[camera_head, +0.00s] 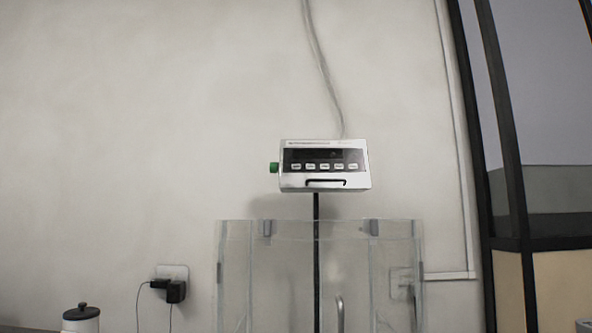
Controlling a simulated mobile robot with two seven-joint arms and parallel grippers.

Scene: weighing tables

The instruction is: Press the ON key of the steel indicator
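The steel indicator (325,166) is a light grey box on a thin dark post (317,262), in the middle of the head view. Its front has a dark display (320,155), which looks unlit, above a row of several pale keys (324,167). The key labels are too small to read, so I cannot tell which is ON. A green knob or button (274,168) sticks out of its left side. A black handle-like bar is on its lower front. Neither of my grippers is in view.
A clear-walled enclosure (242,280) stands around or in front of the post. A white jar with a black lid (82,318) is at bottom left. A wall socket with black plugs (170,284) is left of the enclosure. A cable (321,65) runs up the wall. A dark-framed window is right.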

